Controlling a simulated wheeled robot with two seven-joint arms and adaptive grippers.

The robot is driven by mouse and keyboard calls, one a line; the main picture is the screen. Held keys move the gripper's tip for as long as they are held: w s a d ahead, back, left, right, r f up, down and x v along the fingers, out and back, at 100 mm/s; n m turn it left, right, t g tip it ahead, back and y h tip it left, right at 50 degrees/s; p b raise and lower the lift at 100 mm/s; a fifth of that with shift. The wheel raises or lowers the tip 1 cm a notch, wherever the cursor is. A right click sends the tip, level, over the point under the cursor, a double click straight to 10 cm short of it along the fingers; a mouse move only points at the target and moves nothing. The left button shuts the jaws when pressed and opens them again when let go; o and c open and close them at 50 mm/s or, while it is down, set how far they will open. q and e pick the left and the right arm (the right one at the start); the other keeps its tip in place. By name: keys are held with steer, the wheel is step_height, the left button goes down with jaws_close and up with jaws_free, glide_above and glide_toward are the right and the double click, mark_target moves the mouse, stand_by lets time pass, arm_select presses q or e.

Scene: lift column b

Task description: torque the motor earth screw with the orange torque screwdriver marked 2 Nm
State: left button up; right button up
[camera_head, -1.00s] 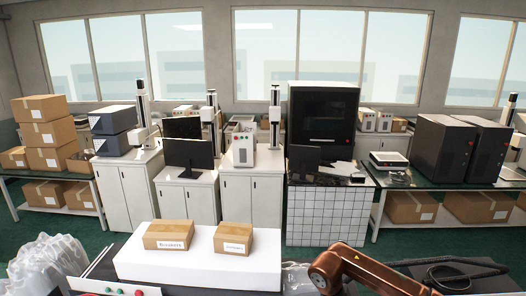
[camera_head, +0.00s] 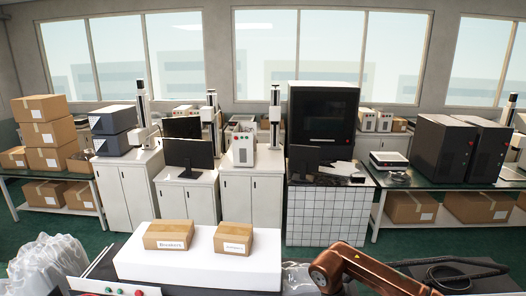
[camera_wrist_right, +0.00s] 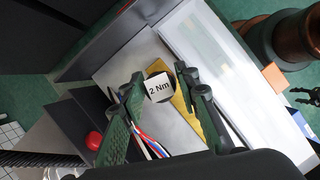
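In the right wrist view a white label reading "2 Nm" (camera_wrist_right: 158,88) shows between the fingertips of my right gripper (camera_wrist_right: 161,80). The fingers stand apart on either side of it. No orange handle shows clearly at the label, and I cannot tell whether the fingers touch anything. A yellow strip (camera_wrist_right: 184,105) runs behind the label and partly behind the right finger. Thin red, white and blue lines (camera_wrist_right: 147,141) show beside the left finger. I cannot make out the motor earth screw. In the head view only my right arm shows at the bottom; my left gripper is out of view.
In the head view two cardboard boxes (camera_head: 169,234) (camera_head: 233,239) stand on a white block (camera_head: 200,268). Clear plastic bags (camera_head: 48,262) are at lower left. In the wrist view a red button (camera_wrist_right: 94,140) and an orange block (camera_wrist_right: 274,76) lie off to the sides.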

steer(key=o, duration=0.3)
steer(key=shift+o, duration=0.2)
steer(key=shift+r, duration=0.1)
steer(key=p+v, duration=0.4)
steer(key=v, duration=0.3)
steer(key=shift+p, duration=0.4)
